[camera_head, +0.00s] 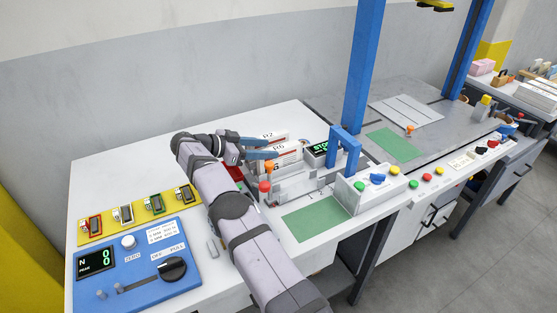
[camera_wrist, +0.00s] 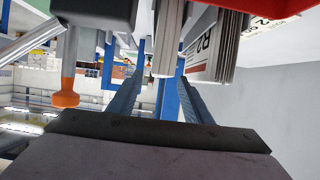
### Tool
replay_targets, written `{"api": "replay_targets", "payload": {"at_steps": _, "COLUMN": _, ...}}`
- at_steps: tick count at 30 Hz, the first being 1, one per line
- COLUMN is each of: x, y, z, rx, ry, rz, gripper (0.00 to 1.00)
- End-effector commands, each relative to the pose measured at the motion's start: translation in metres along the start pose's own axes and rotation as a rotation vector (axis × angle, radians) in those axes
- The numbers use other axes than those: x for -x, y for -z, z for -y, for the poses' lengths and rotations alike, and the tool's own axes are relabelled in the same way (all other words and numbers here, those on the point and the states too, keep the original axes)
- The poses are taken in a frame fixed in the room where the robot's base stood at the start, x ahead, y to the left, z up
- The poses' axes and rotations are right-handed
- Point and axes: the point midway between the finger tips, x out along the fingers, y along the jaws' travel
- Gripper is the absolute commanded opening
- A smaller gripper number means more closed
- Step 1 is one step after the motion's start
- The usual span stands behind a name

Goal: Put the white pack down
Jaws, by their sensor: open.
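Two white packs stand upright side by side in the head view, one labelled R2 (camera_head: 270,135) and one labelled R6 (camera_head: 288,151). My gripper (camera_head: 273,147) reaches in from the left at the packs, with its blue fingers apart. In the wrist view my gripper (camera_wrist: 160,75) is open, with a white layered pack edge (camera_wrist: 167,38) between or just beyond the fingertips. The pack marked R2 (camera_wrist: 206,44) shows at the right finger. Whether the fingers touch either pack cannot be told.
An orange-topped post (camera_head: 265,188) and a blue frame (camera_head: 345,150) stand close by. A green mat (camera_head: 316,218) lies clear in front. A button box (camera_head: 356,190) is at its right, and a blue control panel (camera_head: 138,262) is at left.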

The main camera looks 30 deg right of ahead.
Motion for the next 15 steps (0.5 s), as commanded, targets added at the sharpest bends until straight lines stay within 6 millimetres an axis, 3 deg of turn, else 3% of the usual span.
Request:
{"api": "replay_targets", "payload": {"at_steps": 7, "x": -0.030, "y": 0.002, "z": 0.000, "rx": 0.000, "ry": -0.001, "rz": 0.000, "gripper": 0.45}}
{"api": "replay_targets", "payload": {"at_steps": 15, "x": -0.037, "y": 0.000, "z": 0.000, "rx": 0.000, "ry": 0.000, "rz": 0.000, "gripper": 0.45}}
